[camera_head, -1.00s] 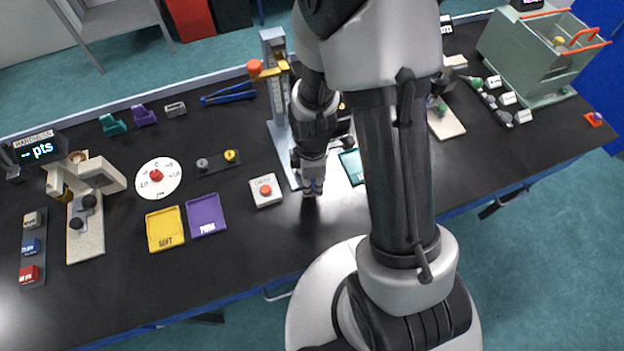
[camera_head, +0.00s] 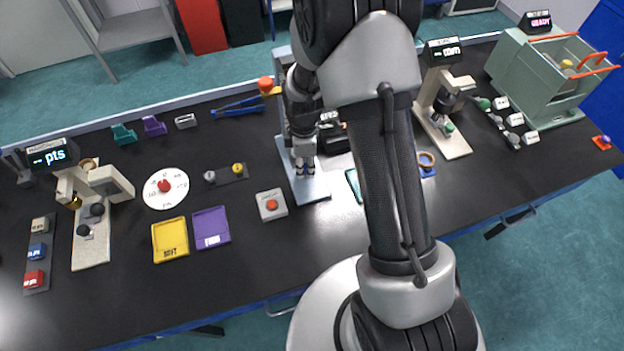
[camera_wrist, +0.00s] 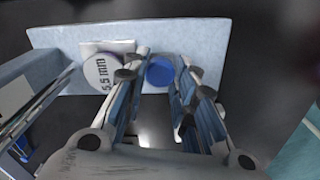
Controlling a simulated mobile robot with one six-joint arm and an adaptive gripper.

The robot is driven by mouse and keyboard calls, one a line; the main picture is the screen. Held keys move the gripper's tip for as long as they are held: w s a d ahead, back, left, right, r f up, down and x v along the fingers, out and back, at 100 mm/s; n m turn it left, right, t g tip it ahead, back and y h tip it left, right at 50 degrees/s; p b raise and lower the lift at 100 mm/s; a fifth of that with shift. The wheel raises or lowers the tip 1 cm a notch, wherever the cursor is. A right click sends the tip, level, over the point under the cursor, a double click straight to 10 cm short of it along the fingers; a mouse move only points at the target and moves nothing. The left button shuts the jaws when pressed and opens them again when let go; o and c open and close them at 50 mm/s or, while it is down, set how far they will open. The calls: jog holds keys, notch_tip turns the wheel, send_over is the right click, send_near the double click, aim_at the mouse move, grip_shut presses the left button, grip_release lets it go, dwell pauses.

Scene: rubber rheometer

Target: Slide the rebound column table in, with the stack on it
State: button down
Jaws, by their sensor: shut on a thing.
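The rebound column (camera_head: 281,58) stands on a pale blue-grey base plate (camera_head: 312,190), partly hidden by my arm in the head view. My gripper (camera_head: 305,170) points down over this base. In the wrist view, the base plate (camera_wrist: 200,40) lies under my gripper (camera_wrist: 160,85), which is shut on a round blue knob (camera_wrist: 160,72) between its fingertips. Beside the knob, a white disc marked "5.5 mm" (camera_wrist: 100,72) sits on a pale square table (camera_wrist: 92,46). Individual layers of the stack cannot be told apart, and my fingers hide part of the table.
A white block with a red button (camera_head: 271,205) stands left of the base. Yellow (camera_head: 170,240) and purple (camera_head: 211,228) trays lie further left. A gauge stand (camera_head: 440,110) is to the right. The bench is clear in front of the base.

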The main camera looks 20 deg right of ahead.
jog(key=shift+w, duration=0.4)
jog(key=c, duration=1.6)
grip_release()
jog(key=shift+w, duration=0.15)
jog(key=s, duration=1.1)
jog(key=shift+s, duration=0.3)
jog(key=s+r+m, duration=0.1)
jog(key=r+m, duration=0.1)
jog(key=r, duration=0.6)
jog(key=s+r+m+t+p, duration=0.1)
jog(key=s+r+m, duration=0.1)
jog(key=r, duration=0.7)
jog(key=s+r+m+t+p, duration=0.1)
jog(key=r+m, duration=0.2)
jog(key=r, duration=0.5)
jog(key=shift+s+r, duration=0.25)
jog(key=shift+r, duration=0.05)
